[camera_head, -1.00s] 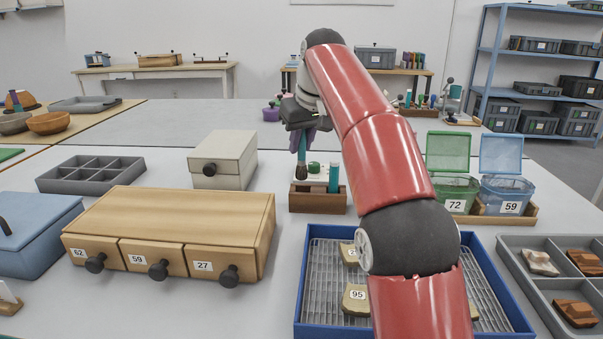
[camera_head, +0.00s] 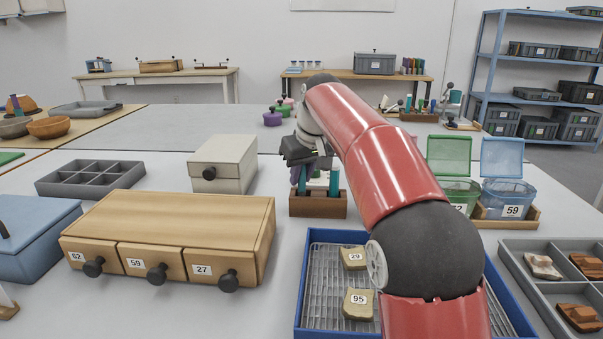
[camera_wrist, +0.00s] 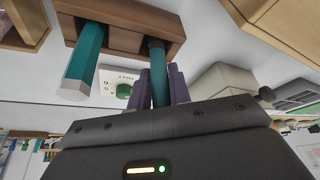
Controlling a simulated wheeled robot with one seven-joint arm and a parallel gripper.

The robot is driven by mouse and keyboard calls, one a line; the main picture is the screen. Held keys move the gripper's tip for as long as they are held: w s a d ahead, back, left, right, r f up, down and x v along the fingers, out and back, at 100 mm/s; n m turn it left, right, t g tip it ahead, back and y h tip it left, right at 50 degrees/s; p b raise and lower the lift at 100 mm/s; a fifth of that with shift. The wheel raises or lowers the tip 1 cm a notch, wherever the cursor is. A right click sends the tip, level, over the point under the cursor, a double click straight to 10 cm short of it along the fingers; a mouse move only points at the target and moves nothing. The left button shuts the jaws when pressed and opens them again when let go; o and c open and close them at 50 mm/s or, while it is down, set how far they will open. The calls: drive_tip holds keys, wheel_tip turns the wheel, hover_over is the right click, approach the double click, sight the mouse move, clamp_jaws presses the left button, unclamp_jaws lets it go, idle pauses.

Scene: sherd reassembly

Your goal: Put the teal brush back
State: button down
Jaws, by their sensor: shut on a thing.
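My gripper (camera_head: 299,172) has its purple fingers shut on the teal brush (camera_wrist: 158,75). The brush is upright, with its lower end down in the wooden holder (camera_head: 318,207), at the left slot in the head view. The bristles are hidden in the holder. In the wrist view the holder (camera_wrist: 120,22) is at the top, with the brush between the two fingers (camera_wrist: 160,88). A second, thicker teal-handled tool (camera_head: 334,180) stands in the holder's right slot; it also shows in the wrist view (camera_wrist: 82,65).
The wooden drawer cabinet (camera_head: 170,225) and beige box (camera_head: 222,163) stand left of the holder. A blue tray (camera_head: 303,290) with numbered sherds lies in front. Green (camera_head: 456,190) and blue (camera_head: 508,193) lidded bins stand right.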

drive_tip(key=c, duration=1.3)
unclamp_jaws()
drive_tip(key=shift+f, duration=0.1)
drive_tip(key=shift+f+b, duration=0.1)
drive_tip(key=shift+b, duration=0.2)
drive_tip(key=v, duration=0.2)
drive_tip(key=p+v, duration=0.1)
drive_tip(key=v, duration=0.5)
drive_tip(key=shift+w+d, duration=0.15)
drive_tip(key=shift+w, duration=0.15)
